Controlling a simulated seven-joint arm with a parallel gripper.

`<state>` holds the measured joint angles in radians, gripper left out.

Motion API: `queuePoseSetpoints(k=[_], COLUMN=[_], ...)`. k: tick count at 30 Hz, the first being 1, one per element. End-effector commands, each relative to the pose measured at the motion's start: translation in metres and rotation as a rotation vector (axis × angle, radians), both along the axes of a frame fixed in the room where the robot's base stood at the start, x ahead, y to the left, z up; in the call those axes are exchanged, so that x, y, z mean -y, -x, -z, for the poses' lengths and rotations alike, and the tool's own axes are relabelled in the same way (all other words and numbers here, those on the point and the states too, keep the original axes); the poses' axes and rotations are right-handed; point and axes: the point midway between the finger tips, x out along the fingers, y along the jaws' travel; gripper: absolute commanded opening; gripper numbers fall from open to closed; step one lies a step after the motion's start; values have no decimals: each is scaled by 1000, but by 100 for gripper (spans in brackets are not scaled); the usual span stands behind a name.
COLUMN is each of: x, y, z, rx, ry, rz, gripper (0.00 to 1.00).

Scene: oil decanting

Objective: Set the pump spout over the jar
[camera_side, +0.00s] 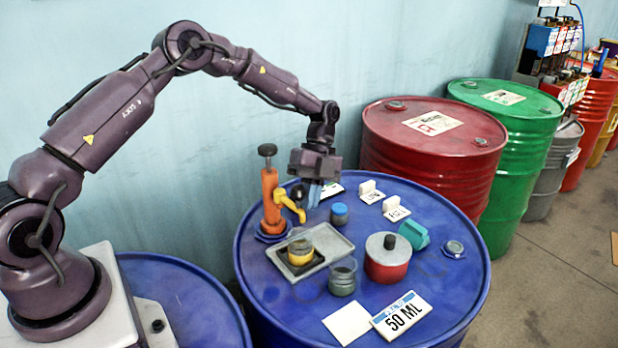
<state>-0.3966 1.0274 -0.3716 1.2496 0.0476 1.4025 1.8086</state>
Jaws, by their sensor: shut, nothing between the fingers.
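The orange hand pump (271,205) with a black knob stands upright on the blue drum's top. Its yellow spout (290,204) points right, with its tip bent down. A small jar with yellow contents (300,252) sits on a dark square pad in a grey tray (332,243), nearer the camera than the spout tip. Whether the tip lies above the jar's mouth is hard to tell, but it appears behind it. A second, clear jar with dark contents (342,279) stands right of the tray. My gripper (314,203) is shut and empty, pointing down just right of the spout; contact is unclear.
The blue drum top (285,308) also holds a blue-capped pot (339,214), a red can (387,260), a teal piece (414,235), white tags (396,210), a blank card (348,322) and a "50 ML" card (402,316). Red (430,160) and green (518,150) drums stand behind right.

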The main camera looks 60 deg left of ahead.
Motion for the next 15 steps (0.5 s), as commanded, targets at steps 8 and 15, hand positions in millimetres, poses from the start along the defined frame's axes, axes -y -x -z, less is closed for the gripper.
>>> queuePoseSetpoints(k=[8, 15], x=[2, 3], y=[7, 9], z=[0, 0], rx=[-1, -3], ry=[-1, -1], rz=[96, 118], gripper=[0, 0])
